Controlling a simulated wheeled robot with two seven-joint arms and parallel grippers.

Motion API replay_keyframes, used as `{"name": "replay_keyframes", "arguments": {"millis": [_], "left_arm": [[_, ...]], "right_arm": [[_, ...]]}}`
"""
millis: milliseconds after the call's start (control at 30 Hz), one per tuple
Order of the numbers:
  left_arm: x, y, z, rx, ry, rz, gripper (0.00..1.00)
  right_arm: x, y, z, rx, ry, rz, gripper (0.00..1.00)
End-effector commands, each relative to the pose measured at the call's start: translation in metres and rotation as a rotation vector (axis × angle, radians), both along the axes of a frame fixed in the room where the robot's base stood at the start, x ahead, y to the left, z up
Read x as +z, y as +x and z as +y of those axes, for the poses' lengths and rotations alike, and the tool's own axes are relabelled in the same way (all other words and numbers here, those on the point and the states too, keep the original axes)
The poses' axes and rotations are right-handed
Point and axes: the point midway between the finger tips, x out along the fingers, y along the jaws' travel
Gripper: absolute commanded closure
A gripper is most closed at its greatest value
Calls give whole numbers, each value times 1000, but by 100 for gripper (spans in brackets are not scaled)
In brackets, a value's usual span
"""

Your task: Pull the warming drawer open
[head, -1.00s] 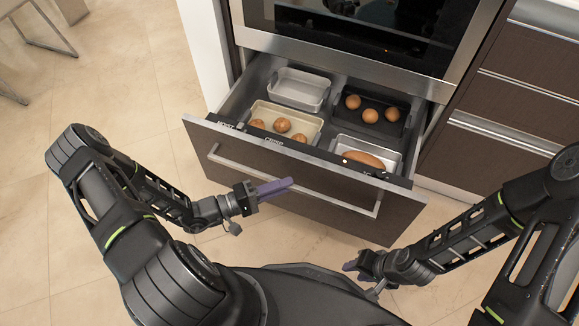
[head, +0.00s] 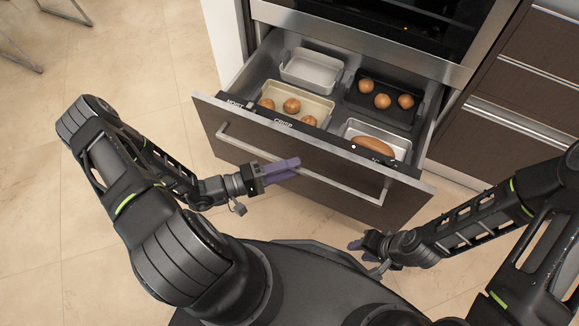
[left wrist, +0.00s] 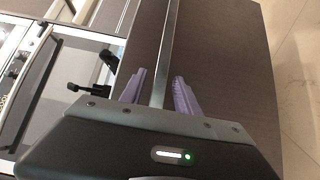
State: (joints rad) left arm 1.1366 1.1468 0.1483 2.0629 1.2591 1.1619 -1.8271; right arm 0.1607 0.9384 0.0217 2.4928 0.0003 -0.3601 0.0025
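The warming drawer (head: 330,187) stands pulled well out below the oven, its inside showing from above. A metal bar handle (head: 340,179) runs across its brown front; it also shows in the left wrist view (left wrist: 169,40). My left gripper (head: 283,168) is at the handle, left of its middle. In the left wrist view its purple fingers (left wrist: 160,92) stand apart, one on each side of the bar, with gaps showing. My right gripper (head: 362,246) is low in front of the drawer's right part, apart from it; its finger gap cannot be made out.
The drawer holds an empty light tray (head: 312,72), a dark tray (head: 372,117) and a cream tray (head: 318,103) with round brown items, and a metal tray (head: 400,138) with a loaf. Brown cabinets (head: 515,95) stand at right.

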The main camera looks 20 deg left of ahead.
Motion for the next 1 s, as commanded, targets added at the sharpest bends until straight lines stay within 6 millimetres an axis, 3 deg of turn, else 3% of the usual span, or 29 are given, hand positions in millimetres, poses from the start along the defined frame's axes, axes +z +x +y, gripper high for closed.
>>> {"name": "replay_keyframes", "arguments": {"millis": [267, 700, 1000], "left_arm": [[0, -6, 8, 3, 1, 1, 62], [0, -48, 55, 2, 1, -1, 62], [0, -52, 59, 0, -1, 1, 62]], "right_arm": [[2, 0, 0, 0, 0, 0, 64], [9, -2, 2, 5, 4, 4, 64], [9, -2, 2, 6, 4, 4, 64]]}}
